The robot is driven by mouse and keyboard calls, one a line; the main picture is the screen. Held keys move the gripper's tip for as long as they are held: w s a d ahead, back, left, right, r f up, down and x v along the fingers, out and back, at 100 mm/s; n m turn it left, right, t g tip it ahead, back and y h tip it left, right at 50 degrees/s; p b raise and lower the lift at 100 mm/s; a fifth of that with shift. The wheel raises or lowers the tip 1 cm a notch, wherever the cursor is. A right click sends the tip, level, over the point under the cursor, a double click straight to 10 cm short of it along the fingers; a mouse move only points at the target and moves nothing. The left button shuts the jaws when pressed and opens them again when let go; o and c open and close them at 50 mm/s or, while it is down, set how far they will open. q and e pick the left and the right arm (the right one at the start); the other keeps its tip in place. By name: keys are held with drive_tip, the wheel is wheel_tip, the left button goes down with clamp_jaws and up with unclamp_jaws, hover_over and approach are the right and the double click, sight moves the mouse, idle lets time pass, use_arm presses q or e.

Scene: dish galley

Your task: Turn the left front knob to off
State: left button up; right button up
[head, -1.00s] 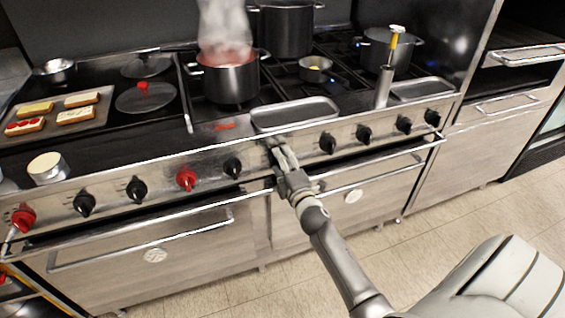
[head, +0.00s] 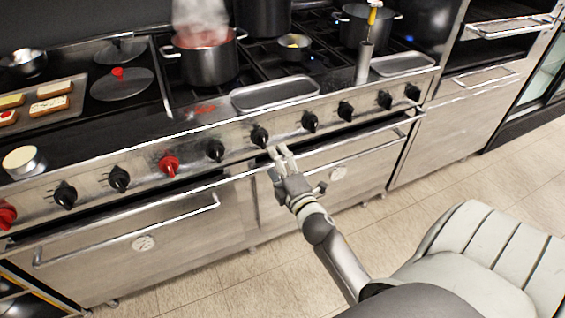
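A row of knobs runs along the range's front panel. More black knobs stand to the left (head: 214,150) and right (head: 309,121). A red knob (head: 169,164) is further left. A steaming pot of red food (head: 209,62) sits on the left front burner. My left gripper is out of view.
Oven door handles (head: 135,228) stick out below the panel. A long metal tray (head: 274,94) lies along the cooktop's front edge. A small pan (head: 293,46) and two large pots stand behind. A white-topped tin (head: 24,161) is at the left. The floor in front is clear.

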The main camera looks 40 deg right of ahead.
drive_tip(key=shift+v, duration=1.55)
